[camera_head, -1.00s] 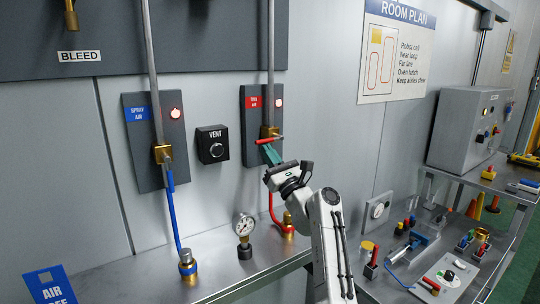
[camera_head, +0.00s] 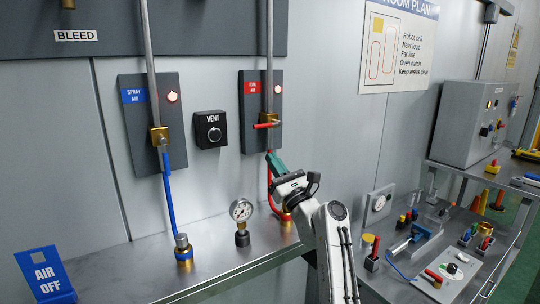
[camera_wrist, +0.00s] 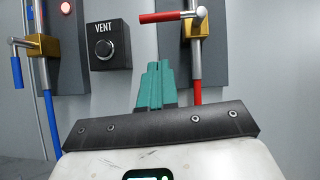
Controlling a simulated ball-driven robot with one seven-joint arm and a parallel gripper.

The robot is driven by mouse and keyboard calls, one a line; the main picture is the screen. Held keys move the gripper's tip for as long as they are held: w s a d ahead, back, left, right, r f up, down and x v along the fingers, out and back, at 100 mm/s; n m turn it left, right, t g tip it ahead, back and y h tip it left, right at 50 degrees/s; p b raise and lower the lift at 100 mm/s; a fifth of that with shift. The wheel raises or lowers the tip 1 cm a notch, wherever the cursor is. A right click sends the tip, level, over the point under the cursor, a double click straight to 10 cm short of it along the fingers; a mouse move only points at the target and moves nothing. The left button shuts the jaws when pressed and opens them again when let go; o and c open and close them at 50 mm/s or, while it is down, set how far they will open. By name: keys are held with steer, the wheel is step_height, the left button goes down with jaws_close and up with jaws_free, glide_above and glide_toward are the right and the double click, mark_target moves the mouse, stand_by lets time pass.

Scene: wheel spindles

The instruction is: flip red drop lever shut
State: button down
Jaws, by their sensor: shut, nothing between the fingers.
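The red drop lever (camera_head: 266,125) sticks out level, across the pipe, from a brass valve (camera_head: 270,117) on the right grey panel with the red label. In the wrist view the red lever (camera_wrist: 161,17) points left from its metal stem, square to the upright pipe. My gripper (camera_head: 275,161) has teal fingers, closed together and empty. It is below the lever, apart from it, close to the red hose. In the wrist view my gripper (camera_wrist: 155,80) points up, below and left of the valve (camera_wrist: 197,27).
A blue lever (camera_head: 167,160) hangs down along its pipe at the left panel (camera_head: 135,88). A black VENT knob (camera_head: 212,130) sits between the panels. A gauge (camera_head: 241,210) and hose fittings stand on the metal ledge below. A cluttered bench (camera_head: 450,265) is at right.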

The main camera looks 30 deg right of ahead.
steer(key=v, duration=0.6)
steer(key=shift+s+a+b, duration=0.15)
steer(key=shift+s+b, duration=0.2)
steer(key=shift+b, duration=0.1)
steer(key=shift+f, duration=0.15)
